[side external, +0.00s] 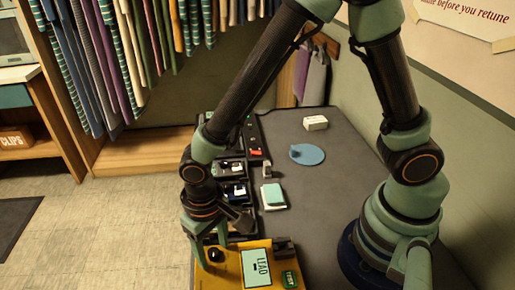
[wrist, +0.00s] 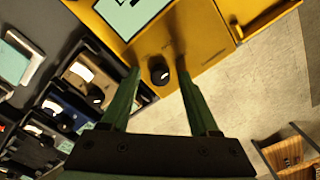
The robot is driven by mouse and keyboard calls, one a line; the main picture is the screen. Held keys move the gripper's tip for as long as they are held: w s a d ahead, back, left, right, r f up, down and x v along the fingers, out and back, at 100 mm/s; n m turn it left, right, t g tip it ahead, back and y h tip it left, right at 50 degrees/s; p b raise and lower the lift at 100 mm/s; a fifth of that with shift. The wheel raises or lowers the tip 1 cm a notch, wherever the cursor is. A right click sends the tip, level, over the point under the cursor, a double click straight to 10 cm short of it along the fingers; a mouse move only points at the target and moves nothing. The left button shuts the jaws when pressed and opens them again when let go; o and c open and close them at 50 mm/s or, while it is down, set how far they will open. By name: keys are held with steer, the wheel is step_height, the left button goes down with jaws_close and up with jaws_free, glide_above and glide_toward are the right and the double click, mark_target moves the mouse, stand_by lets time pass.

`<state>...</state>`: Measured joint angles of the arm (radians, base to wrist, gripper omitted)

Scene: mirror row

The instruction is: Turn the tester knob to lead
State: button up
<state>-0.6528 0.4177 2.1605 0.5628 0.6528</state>
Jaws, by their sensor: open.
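The yellow tester (side external: 232,276) sits at the near end of the bench. The black knob (side external: 215,255) is left of the panel. In the wrist view the knob (wrist: 159,74) appears between the two green fingers of my open gripper (wrist: 158,70), with gaps on both sides. My gripper (side external: 207,243) is just above the knob in the side view. Whether the fingers reach down to the knob's height is unclear, as is any pointer mark.
Several black trays with small devices (side external: 234,190) line the bench's left edge. A mint pad (side external: 273,196), a blue disc (side external: 307,154) and a white box (side external: 315,123) lie on the grey bench (side external: 330,195).

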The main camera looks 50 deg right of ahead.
mark_target(213, 251)
jaws_close()
steer(key=shift+n, duration=0.7)
jaws_free()
steer(key=shift+r, duration=0.1)
step_height(213, 251, up, 12)
stand_by(0.5)
